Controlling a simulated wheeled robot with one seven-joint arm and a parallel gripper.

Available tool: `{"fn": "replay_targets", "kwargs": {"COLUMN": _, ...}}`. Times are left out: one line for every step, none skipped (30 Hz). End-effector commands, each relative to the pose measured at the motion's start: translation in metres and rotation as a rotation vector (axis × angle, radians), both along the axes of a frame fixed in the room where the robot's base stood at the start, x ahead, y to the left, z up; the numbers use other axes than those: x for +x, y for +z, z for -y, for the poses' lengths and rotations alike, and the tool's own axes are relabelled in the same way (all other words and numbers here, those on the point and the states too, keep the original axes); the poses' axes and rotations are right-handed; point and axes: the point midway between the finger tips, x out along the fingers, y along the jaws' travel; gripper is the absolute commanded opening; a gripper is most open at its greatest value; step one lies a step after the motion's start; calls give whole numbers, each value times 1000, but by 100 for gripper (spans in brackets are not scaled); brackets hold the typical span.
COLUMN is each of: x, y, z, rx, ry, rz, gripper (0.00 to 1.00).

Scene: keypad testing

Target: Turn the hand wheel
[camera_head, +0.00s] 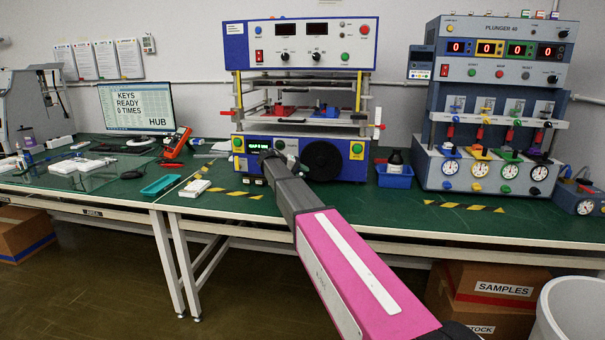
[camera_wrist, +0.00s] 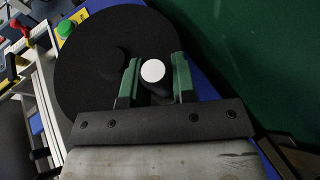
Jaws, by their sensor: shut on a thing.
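The hand wheel is a black disc (camera_head: 322,161) low on the front of the blue and white test machine (camera_head: 300,45). In the wrist view the wheel (camera_wrist: 95,70) fills the upper left, with a round hub near its middle. Its crank handle, dark with a white round end (camera_wrist: 153,71), stands out toward the camera. My gripper (camera_wrist: 156,76) has its two green fingers on either side of this handle and is shut on it. In the head view my pink and grey arm reaches to the wheel's left side; the fingertips are hard to make out there.
A green button (camera_wrist: 65,28) sits beside the wheel. A blue bin (camera_head: 394,178) stands to its right, and the plunger machine (camera_head: 495,110) farther right. A teal tray (camera_head: 160,185) and a white box (camera_head: 195,188) lie on the green bench (camera_head: 340,207) to the left.

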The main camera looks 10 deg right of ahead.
Motion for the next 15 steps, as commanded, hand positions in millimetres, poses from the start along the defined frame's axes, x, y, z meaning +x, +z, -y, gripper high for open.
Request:
{"fn": "replay_targets", "kwargs": {"x": 0, "y": -1, "z": 0, "rx": 4, "ry": 0, "rz": -1, "gripper": 32}}
{"fn": "replay_targets", "kwargs": {"x": 0, "y": -1, "z": 0, "rx": 4, "ry": 0, "rz": -1, "gripper": 42}}
{"fn": "replay_targets", "kwargs": {"x": 0, "y": -1, "z": 0, "rx": 3, "ry": 0, "rz": -1, "gripper": 51}}
{"fn": "replay_targets", "kwargs": {"x": 0, "y": -1, "z": 0, "rx": 3, "ry": 1, "rz": 0, "gripper": 51}}
{"fn": "replay_targets", "kwargs": {"x": 0, "y": -1, "z": 0, "rx": 3, "ry": 1, "rz": 0, "gripper": 51}}
{"fn": "replay_targets", "kwargs": {"x": 0, "y": -1, "z": 0, "rx": 2, "ry": 0, "rz": 0, "gripper": 51}}
{"fn": "replay_targets", "kwargs": {"x": 0, "y": -1, "z": 0, "rx": 2, "ry": 0, "rz": 0, "gripper": 51}}
{"fn": "replay_targets", "kwargs": {"x": 0, "y": -1, "z": 0, "rx": 2, "ry": 0, "rz": 0, "gripper": 51}}
{"fn": "replay_targets", "kwargs": {"x": 0, "y": 0, "z": 0, "rx": 1, "ry": 0, "rz": 0, "gripper": 51}}
{"fn": "replay_targets", "kwargs": {"x": 0, "y": 0, "z": 0, "rx": 1, "ry": 0, "rz": 0, "gripper": 51}}
{"fn": "replay_targets", "kwargs": {"x": 0, "y": 0, "z": 0, "rx": 1, "ry": 0, "rz": 0, "gripper": 51}}
{"fn": "replay_targets", "kwargs": {"x": 0, "y": 0, "z": -1, "rx": 1, "ry": 0, "rz": 0, "gripper": 51}}
{"fn": "replay_targets", "kwargs": {"x": 0, "y": 1, "z": -3, "rx": 1, "ry": 0, "rz": 0, "gripper": 51}}
{"fn": "replay_targets", "kwargs": {"x": 0, "y": 2, "z": -4, "rx": 1, "ry": 1, "rz": 0, "gripper": 51}}
{"fn": "replay_targets", "kwargs": {"x": 0, "y": 3, "z": -7, "rx": 1, "ry": 1, "rz": 0, "gripper": 51}}
